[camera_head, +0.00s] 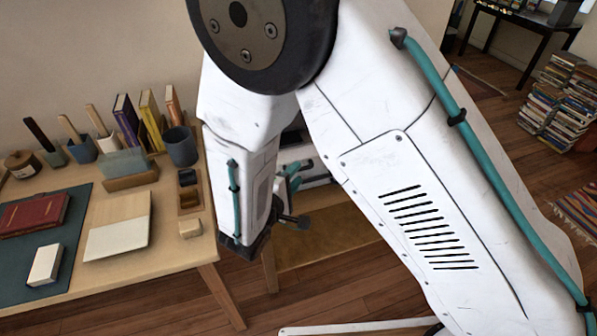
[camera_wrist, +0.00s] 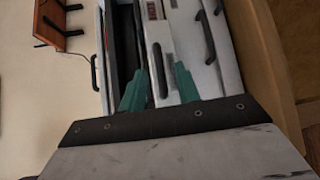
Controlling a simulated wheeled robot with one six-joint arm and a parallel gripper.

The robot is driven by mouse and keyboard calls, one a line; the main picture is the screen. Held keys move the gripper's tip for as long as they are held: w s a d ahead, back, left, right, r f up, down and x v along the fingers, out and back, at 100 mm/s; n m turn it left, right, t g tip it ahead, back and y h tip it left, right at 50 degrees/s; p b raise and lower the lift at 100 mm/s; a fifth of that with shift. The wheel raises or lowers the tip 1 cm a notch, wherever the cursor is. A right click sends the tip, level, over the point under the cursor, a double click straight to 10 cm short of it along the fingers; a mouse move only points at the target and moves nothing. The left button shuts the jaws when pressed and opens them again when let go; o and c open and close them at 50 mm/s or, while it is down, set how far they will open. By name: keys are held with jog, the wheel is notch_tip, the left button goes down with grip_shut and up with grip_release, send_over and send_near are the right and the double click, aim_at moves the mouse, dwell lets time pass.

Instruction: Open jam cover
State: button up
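A white and dark grey machine (camera_wrist: 218,60), seen sideways in the wrist view, has several long panels with black handles; no panel is clearly marked as the jam cover. My gripper's two teal fingers are apart, one on each side of this handle, with nothing visibly clamped. I cannot tell whether they touch the panel. In the head view, the machine (camera_head: 318,165) is mostly hidden behind my arm, with my gripper's fingers (camera_head: 290,178) beside it.
The machine stands on a wooden surface (camera_head: 335,238). A desk (camera_head: 165,245) at left holds books, a grey cup (camera_head: 181,146) and stationery. Book piles (camera_head: 545,115) stand far right; wooden floor is open between.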

jog(key=shift+x, duration=1.2)
grip_shut()
